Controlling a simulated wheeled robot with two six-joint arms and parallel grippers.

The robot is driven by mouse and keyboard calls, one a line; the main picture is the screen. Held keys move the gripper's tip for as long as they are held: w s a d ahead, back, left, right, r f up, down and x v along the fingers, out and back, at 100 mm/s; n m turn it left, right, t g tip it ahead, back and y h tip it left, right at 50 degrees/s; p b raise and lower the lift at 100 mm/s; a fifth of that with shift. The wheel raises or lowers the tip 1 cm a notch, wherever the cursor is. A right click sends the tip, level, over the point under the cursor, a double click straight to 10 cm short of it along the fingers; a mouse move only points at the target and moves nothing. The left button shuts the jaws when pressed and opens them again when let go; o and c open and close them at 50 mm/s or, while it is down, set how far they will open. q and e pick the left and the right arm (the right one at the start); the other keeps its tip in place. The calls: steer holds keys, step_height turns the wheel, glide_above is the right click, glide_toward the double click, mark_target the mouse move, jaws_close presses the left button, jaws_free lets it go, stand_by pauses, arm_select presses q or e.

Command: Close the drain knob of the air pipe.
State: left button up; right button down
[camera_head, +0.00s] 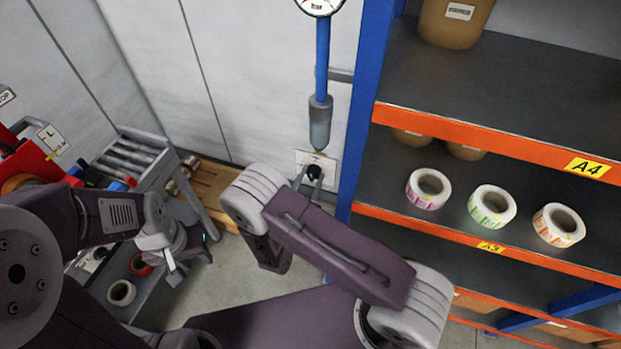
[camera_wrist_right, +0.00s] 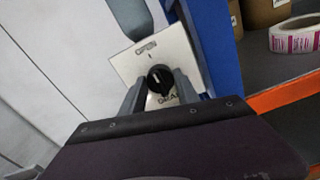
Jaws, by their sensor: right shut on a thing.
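The air pipe (camera_head: 322,55) runs down the wall in blue and ends in a grey bowl (camera_head: 320,122) above a pale label plate. The black drain knob (camera_head: 314,172) sits below the bowl, in front of that plate. In the right wrist view the knob (camera_wrist_right: 159,78) has a white pointer line, and the plate (camera_wrist_right: 182,52) reads OPEN at its upper edge, with partly hidden lettering below. My right gripper (camera_wrist_right: 160,82) is shut on the knob, one finger on each side. My left gripper (camera_head: 180,262) hangs at the left near the grey cart; its finger gap is unclear.
The grey cart (camera_head: 165,165) with rollers stands at the left. A shelf rack with a blue post (camera_head: 366,100) and orange beams rises close to the right of the pipe. It holds label rolls (camera_head: 490,206) and brown containers (camera_head: 455,20). A pressure gauge (camera_head: 320,5) tops the pipe.

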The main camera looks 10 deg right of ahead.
steer(key=shift+n, duration=0.3)
steer(key=n, duration=0.3)
steer(key=shift+n, duration=0.3)
steer(key=n+p, duration=0.1)
steer(key=n, duration=0.3)
steer(key=shift+n, duration=0.3)
steer(key=n, duration=0.4)
steer(key=shift+p, duration=0.4)
steer(key=shift+n+p, duration=0.35)
steer(key=shift+n, duration=2.15)
steer(key=c, duration=1)
jaws_free()
steer(key=shift+o, duration=0.5)
steer(key=shift+w+d+f, duration=0.1)
